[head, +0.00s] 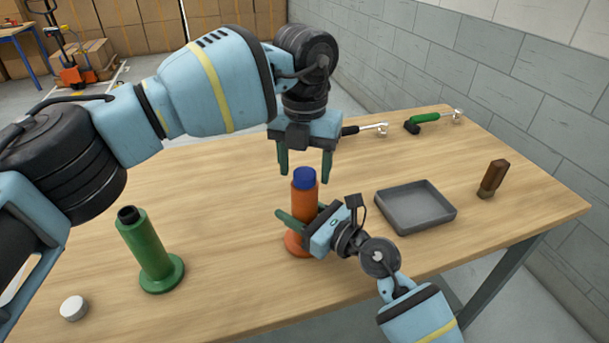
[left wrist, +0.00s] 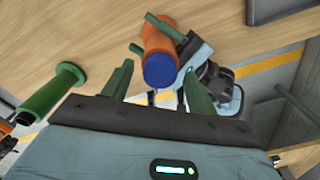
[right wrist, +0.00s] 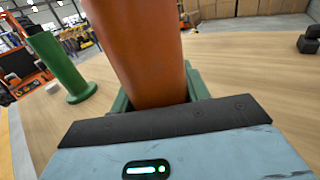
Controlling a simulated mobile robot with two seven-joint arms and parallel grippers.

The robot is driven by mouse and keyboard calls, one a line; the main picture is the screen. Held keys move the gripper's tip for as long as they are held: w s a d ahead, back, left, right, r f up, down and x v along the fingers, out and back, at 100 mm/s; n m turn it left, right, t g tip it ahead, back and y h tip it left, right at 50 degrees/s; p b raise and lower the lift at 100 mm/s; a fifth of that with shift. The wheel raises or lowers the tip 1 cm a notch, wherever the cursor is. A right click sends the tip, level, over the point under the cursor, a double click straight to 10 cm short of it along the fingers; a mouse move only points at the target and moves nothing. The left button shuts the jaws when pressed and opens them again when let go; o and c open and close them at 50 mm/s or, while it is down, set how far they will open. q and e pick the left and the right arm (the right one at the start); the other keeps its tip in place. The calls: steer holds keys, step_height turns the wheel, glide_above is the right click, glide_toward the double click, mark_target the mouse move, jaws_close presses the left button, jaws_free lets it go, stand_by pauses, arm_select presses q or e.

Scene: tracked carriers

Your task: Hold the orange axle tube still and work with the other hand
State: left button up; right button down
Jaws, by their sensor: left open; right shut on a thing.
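The orange axle tube (head: 304,207) stands upright on the table on its round flange, with a blue cap (head: 304,178) on top. My right gripper (head: 299,222) is shut on the tube from the right, low on its body; the tube fills the space between its fingers in the right wrist view (right wrist: 150,60). My left gripper (head: 305,170) is open above the tube, its green fingers pointing down on either side of the cap. The left wrist view shows the blue cap (left wrist: 160,70) between and beyond the open fingers. No contact with the cap is visible.
A green tube (head: 148,250) with a dark top stands at the left, with a white round cap (head: 73,308) near it. A grey tray (head: 415,207) lies to the right. A brown bottle-like object (head: 493,179) and a green-handled tool (head: 430,118) are farther off.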

arm_select(q)
steer(key=shift+m, duration=0.6)
steer(key=m, duration=0.3)
steer(key=shift+m, duration=0.4)
steer(key=m, duration=0.5)
steer(key=shift+m, duration=0.4)
steer(key=c, duration=0.8)
steer(key=n, duration=0.7)
steer(key=shift+n, duration=1.4)
